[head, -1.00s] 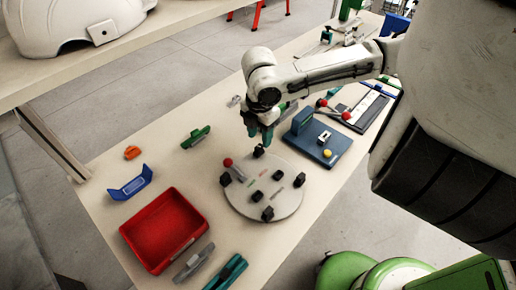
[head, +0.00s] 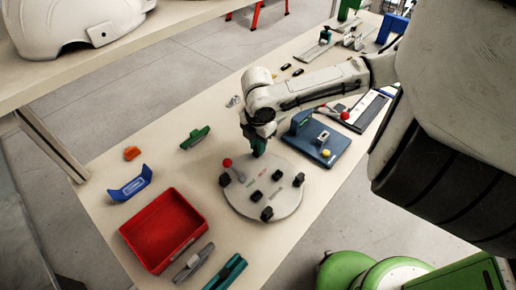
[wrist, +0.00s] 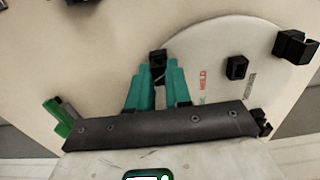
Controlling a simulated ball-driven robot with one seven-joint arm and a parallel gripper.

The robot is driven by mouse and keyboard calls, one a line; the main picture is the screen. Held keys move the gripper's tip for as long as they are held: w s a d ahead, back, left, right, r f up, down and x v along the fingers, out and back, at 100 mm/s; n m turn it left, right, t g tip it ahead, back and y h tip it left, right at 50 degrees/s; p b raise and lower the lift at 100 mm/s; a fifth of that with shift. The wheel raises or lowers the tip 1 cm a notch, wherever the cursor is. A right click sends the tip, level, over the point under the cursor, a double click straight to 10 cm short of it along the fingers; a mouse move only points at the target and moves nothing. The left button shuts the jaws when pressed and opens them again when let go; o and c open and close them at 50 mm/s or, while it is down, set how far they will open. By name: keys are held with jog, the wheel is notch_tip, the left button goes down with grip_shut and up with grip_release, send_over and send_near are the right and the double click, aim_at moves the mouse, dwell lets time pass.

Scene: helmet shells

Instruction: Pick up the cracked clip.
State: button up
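A round grey plate (head: 238,206) lies on the bench and carries several black clips, among them one near its middle (head: 256,196). My gripper (head: 258,152) points down at the plate's far edge and hides the clip there in the head view. In the wrist view, this black clip (wrist: 158,58) shows at the tips of the teal fingers (wrist: 160,78), with a finger on either side. A gap shows between the fingers, but whether they press on the clip is unclear. I cannot make out which clip is cracked. Another clip (wrist: 236,68) stands apart on the plate.
A red-knobbed lever (head: 227,163) stands on the plate's left side. A red tray (head: 187,247), a blue bracket (head: 130,188) and a green part (head: 195,137) lie to the left. A blue fixture (head: 325,148) stands close on the right.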

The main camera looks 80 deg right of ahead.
grip_shut()
jog(key=shift+r, duration=0.55)
notch_tip(320, 180, up, 2)
jog(key=shift+r, duration=0.15)
jog(key=s+a+r+p, duration=0.7)
jog(key=s+r+p, duration=0.2)
jog(key=s, duration=0.2)
jog(key=shift+s+a+r+p, duration=0.25)
jog(key=shift+s+r+p, duration=0.1)
jog(key=shift+s+p, duration=0.05)
